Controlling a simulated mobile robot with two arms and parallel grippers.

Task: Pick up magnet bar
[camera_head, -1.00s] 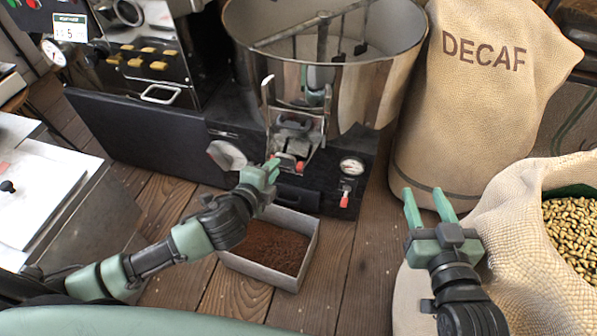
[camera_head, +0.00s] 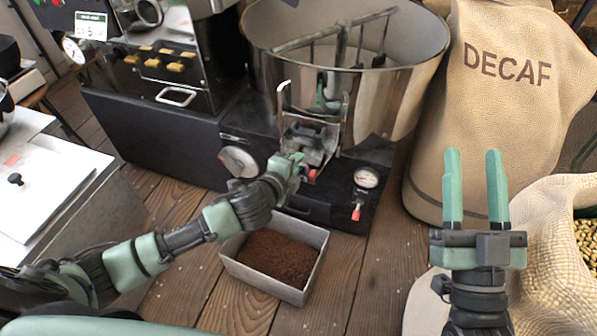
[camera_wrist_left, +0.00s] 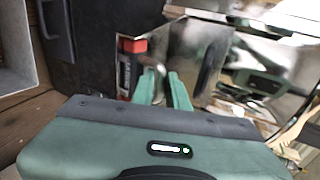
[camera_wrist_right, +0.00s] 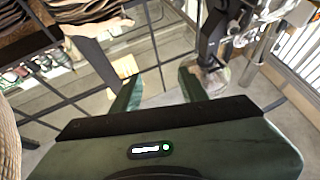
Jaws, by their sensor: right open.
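I cannot make out a clear magnet bar in any view. My left gripper (camera_head: 298,162) is at the front of the roaster, at the metal chute below the drum. In the left wrist view its fingers (camera_wrist_left: 164,86) are close together, beside a red-tipped part (camera_wrist_left: 132,46). Whether they close on anything is unclear. My right gripper (camera_head: 477,185) is open and empty, its fingers pointing up in the picture in front of the DECAF sack. The right wrist view shows its two fingers (camera_wrist_right: 158,92) wide apart with nothing between them.
A metal box of dark ground coffee (camera_head: 318,245) stands on the wooden floor below my left gripper. The round metal drum (camera_head: 400,85), DECAF sack (camera_head: 440,150) and open bean sack (camera_head: 545,235) crowd the right. Bare floor (camera_head: 375,275) lies between box and right arm.

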